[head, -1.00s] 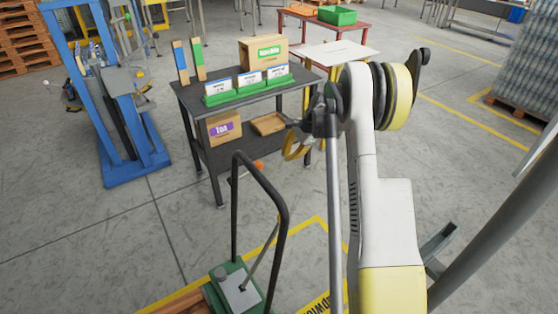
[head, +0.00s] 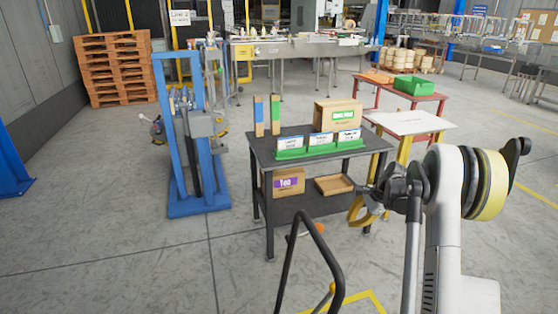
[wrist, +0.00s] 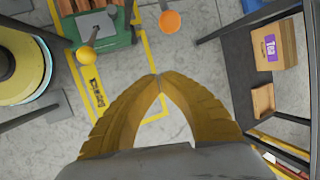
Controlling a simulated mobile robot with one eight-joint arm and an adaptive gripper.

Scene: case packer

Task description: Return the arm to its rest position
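My gripper (head: 364,211) hangs at the right in the head view, in front of the dark table's right end. In the wrist view my gripper (wrist: 159,82) shows two yellow fingers curving together, with their tips meeting. Nothing is between them, and bare floor shows beyond. My white and yellow arm (head: 447,235) is folded, with its elbow high at the right of the head view.
A dark two-shelf table (head: 262,158) carries a carton (head: 337,113) and green holders. A box (head: 289,182) and a tray (head: 334,184) sit on its lower shelf. A blue frame (head: 172,140) stands left. A black handle (head: 325,255) rises close in front. Open floor lies left.

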